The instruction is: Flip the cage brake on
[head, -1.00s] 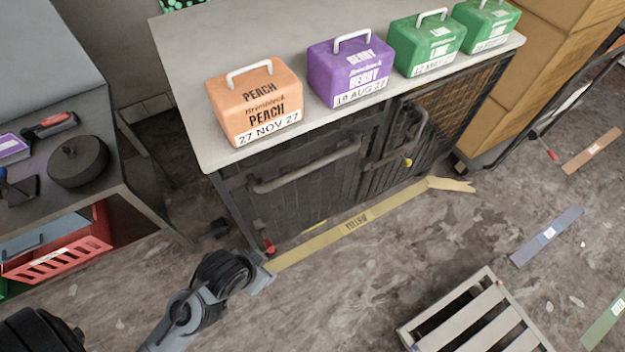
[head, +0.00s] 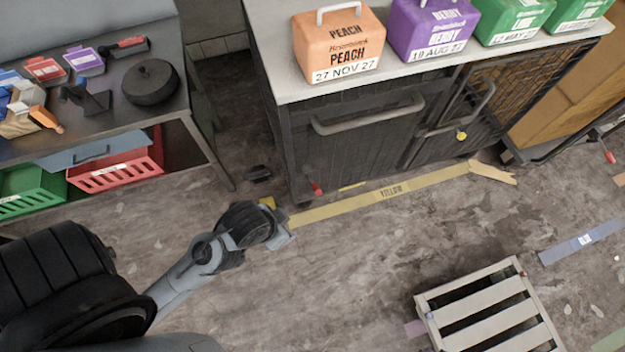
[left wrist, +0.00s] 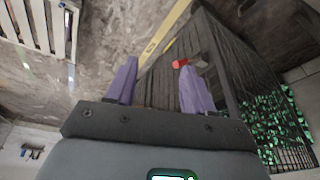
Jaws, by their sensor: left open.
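The dark cage (head: 350,150) stands under a pale top, with a grey handle bar on its front. Its brake is a small red pedal (head: 314,188) low at the near left corner, close to the floor. In the left wrist view the red pedal (left wrist: 180,63) shows just beyond the tip of the right-hand finger; I cannot tell whether they touch. My left gripper (left wrist: 158,70) is open, with two purple fingers apart and nothing between them. In the head view its arm (head: 240,226) reaches low over the floor, left of and nearer than the pedal. My right gripper is not in view.
Yellow floor tape (head: 390,192) runs along the cage front. A slatted pallet (head: 487,309) lies at lower right. A bench (head: 130,125) with tools and crates stands left. Another red pedal (head: 608,155) is far right.

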